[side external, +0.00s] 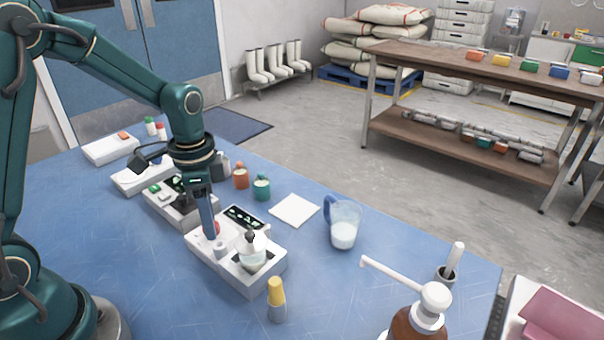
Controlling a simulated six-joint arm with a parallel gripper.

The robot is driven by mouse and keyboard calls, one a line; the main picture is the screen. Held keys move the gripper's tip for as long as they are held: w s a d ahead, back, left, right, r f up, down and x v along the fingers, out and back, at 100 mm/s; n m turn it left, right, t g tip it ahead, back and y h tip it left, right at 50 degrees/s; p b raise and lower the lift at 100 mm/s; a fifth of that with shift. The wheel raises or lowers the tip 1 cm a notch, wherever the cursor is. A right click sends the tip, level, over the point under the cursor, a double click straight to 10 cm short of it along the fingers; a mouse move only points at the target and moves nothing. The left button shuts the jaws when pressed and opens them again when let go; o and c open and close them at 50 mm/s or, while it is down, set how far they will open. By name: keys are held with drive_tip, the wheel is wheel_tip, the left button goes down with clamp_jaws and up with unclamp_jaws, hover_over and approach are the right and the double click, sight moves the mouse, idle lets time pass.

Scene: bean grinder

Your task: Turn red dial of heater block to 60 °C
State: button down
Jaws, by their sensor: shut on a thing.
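The white heater block (261,284) stands on the blue table, with a dark display panel (243,216) at its back. A flask-like vessel (254,258) with pale content sits on its right part. The red dial (217,227) is on the block's left part, and only a sliver of it shows beside my gripper. My gripper (211,232) points down at the block and is shut on the red dial. The fingers hide most of the dial, and its setting cannot be read from here.
A yellow-capped bottle (277,300) stands just in front of the block. A glass jug (343,226) and a white square pad (295,210) are to the right. Small orange (240,177) and green (262,188) bottles stand behind. Another device (178,205) sits close on the left.

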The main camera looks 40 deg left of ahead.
drive_tip(key=c, duration=0.5)
unclamp_jaws()
drive_tip(key=shift+r, duration=2.6)
drive_tip(key=shift+r, duration=0.1)
drive_tip(key=s+d+r+n+t, duration=0.2)
drive_tip(key=s, duration=0.1)
drive_tip(key=s+d+r+n+t, duration=0.1)
drive_tip(key=s+d+r+n, duration=0.1)
drive_tip(key=s, duration=0.2)
drive_tip(key=s+d+r+n+t, duration=0.2)
drive_tip(key=s+n, duration=0.1)
drive_tip(key=shift+s+r+t, duration=0.1)
drive_tip(key=shift+s+t, duration=0.2)
